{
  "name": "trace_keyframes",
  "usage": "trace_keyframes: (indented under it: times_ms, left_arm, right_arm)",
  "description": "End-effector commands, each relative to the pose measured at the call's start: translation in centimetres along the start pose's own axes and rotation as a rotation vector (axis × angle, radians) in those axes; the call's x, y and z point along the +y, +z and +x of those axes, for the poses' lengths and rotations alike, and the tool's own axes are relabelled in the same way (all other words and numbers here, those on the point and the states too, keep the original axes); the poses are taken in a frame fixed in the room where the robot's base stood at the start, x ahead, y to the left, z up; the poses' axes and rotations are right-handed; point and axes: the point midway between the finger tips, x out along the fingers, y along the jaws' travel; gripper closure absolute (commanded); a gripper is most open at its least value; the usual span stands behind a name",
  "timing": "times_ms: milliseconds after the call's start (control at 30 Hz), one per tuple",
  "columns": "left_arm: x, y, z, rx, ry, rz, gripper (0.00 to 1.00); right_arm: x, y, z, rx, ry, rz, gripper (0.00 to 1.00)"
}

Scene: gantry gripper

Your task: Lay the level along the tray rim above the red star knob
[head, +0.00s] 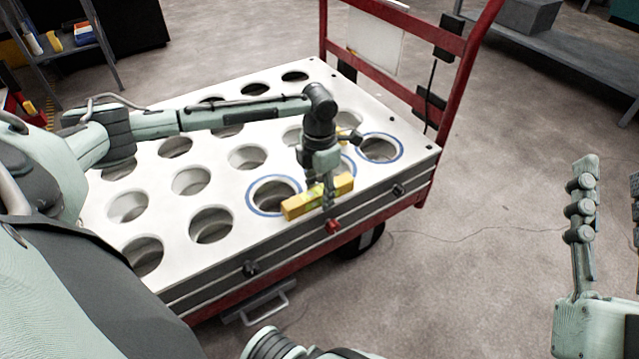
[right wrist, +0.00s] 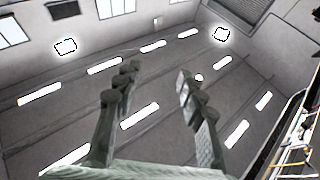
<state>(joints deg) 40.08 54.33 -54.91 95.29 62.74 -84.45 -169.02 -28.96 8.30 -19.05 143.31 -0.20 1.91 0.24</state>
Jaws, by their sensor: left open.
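The yellow level (head: 296,207) lies along the front rim of the white tray (head: 185,265), roughly parallel to its edge, and looks to rest on the tray top. The red star knob (head: 333,226) is on the tray's front side, just below the level. My left gripper (head: 327,198) points down at the middle of the level, open, with its fingers around it and hiding part of it. Contact between fingers and level is too small to tell. My right gripper (right wrist: 157,78) is open and empty, pointing up toward the ceiling; it also shows at the right in the head view (head: 582,205), away from the tray.
The tray has rows of round holes, some with blue rings (head: 256,200). Black knobs (head: 251,268) sit along its front side. A red cart frame (head: 462,75) rises at the back right. The floor to the right is mostly clear apart from a thin cable.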

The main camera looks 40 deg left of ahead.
Motion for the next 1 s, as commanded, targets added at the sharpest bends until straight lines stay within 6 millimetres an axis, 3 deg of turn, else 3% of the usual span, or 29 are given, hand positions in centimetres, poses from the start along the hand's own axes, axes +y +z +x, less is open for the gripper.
trace_keyframes:
  times_ms: [67,200,600,833,1000]
  left_arm:
    - [0.1,0.1,-0.8,-0.002,0.001,-0.001,0.52]
    - [0.1,0.1,-3.3,-0.004,0.001,0.000,0.52]
    - [0.1,0.1,-10.6,-0.003,0.000,-0.001,0.52]
    - [0.0,0.1,-12.2,-0.002,0.000,-0.001,0.52]
    - [-1.2,0.6,-11.4,-0.023,-0.009,-0.033,0.52]
  right_arm:
    - [0.0,-0.4,0.1,0.010,0.000,0.000,0.60]
    - [-0.2,1.0,-0.1,-0.085,-0.003,0.003,0.60]
    - [3.2,8.6,-2.5,-0.478,0.052,-0.068,0.60]
    - [4.1,10.2,-3.6,-0.567,0.068,-0.081,0.60]
    - [4.2,10.4,-3.7,-0.576,0.070,-0.082,0.60]
